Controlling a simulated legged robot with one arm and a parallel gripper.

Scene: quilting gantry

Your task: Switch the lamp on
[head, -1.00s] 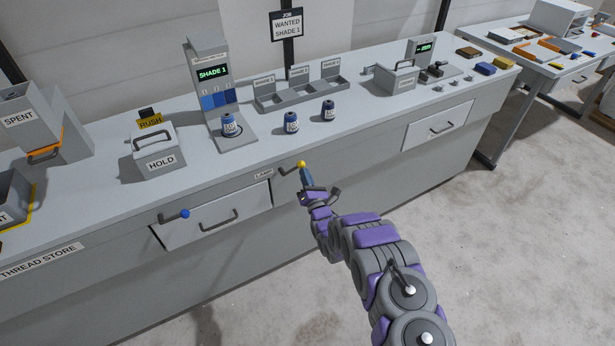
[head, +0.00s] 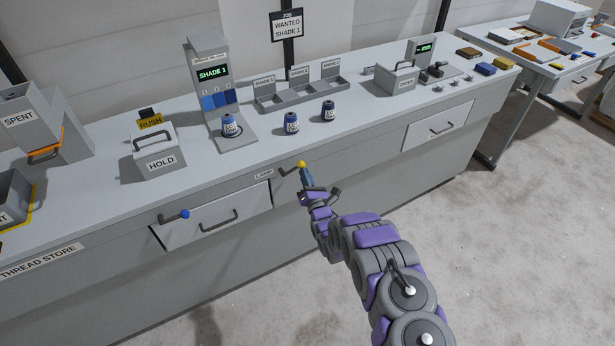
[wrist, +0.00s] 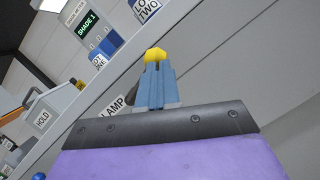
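The lamp lever is a dark crank with a yellow knob (head: 301,164) on the counter's front, beside the LAMP label (head: 264,174). My gripper (head: 305,173) is right at this knob, reaching up from below and in front. In the wrist view, the blue fingers (wrist: 155,84) lie close together, and the yellow knob (wrist: 155,54) shows at their tips. The fingers look shut against the knob, with no clear sign of it being clasped between them. The fingers partly hide the lever arm. The LAMP label (wrist: 116,106) is partly covered in the wrist view.
A blue-knobbed lever (head: 184,214) and a drawer (head: 217,216) are left of my gripper. Several thread cones, one at the middle (head: 291,123), stand on the counter above. A HOLD box (head: 160,158) is at left. The floor (head: 510,255) at right is clear.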

